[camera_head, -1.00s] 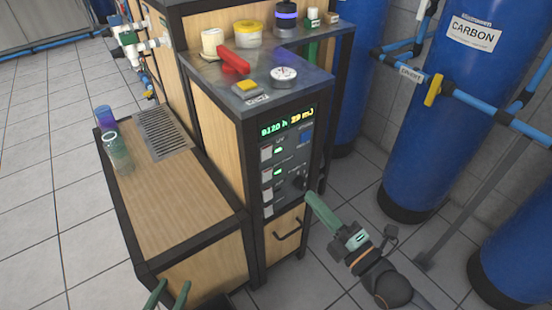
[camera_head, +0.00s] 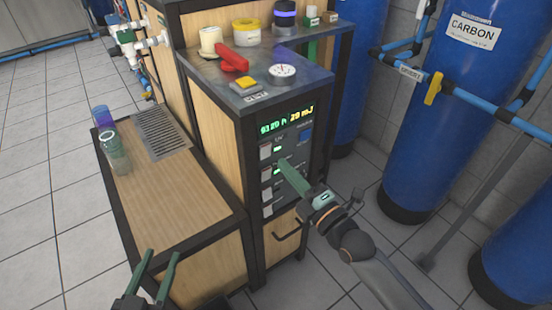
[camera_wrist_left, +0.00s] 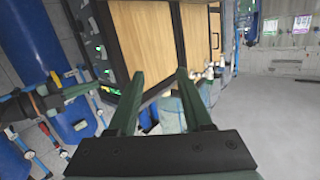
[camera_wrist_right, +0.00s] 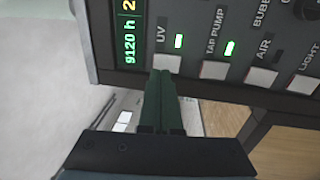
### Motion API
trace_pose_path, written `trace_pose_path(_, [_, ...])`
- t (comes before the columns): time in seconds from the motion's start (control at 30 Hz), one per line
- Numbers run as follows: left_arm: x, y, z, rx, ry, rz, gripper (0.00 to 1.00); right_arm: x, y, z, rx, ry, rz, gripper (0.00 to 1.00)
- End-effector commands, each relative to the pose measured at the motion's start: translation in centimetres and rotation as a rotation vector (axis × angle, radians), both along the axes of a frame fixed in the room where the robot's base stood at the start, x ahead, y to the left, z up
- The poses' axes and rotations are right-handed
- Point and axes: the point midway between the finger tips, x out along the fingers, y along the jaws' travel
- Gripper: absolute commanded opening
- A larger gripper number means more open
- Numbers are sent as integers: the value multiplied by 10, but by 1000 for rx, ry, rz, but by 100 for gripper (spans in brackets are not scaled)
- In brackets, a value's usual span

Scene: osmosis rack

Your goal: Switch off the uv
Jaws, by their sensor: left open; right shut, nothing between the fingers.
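The control panel (camera_head: 290,150) is on the front of the wooden cabinet. In the right wrist view, the UV switch (camera_wrist_right: 167,63) is a pale rocker beside a lit green lamp (camera_wrist_right: 179,41) and the label "UV". The UV switch also shows in the head view (camera_head: 265,151), with its green lamp lit. My right gripper (camera_wrist_right: 161,78) is shut and empty. Its tips are just in front of the UV switch; I cannot tell whether they touch it. My left gripper (camera_head: 162,254) is open and empty, low in front of the lower wooden counter.
The tap pump switch (camera_wrist_right: 213,70), with a lit green lamp, and the air switch (camera_wrist_right: 260,76) sit close beside the UV switch. A gauge (camera_head: 282,72) and a red tool (camera_head: 232,58) lie on the cabinet top. Blue tanks (camera_head: 430,130) stand at the right.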

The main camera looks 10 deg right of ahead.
Motion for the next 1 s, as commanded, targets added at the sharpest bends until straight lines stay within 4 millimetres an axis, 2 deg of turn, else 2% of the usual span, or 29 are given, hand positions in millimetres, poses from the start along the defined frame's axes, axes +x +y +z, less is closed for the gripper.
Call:
trace_pose_path(0.03, [2, 0, 7, 0, -33, -3, 50, 9, 4, 1, 4, -2, 1, 0])
trace_pose_path(0.2, [5, -1, 34, 0, -144, -15, 50, 30, 12, 3, 2, 0, -1, 0])
trace_pose_path(0.47, [5, -2, 51, -2, -209, -22, 50, 41, 17, 5, 1, 1, -1, 0])
trace_pose_path(0.87, [5, -2, 51, -3, -198, -21, 50, 41, 17, 7, -1, 5, -1, 0])
trace_pose_path(1.0, [1, -1, 13, 0, -38, -4, 50, 43, 18, 9, -8, 19, 1, 0])
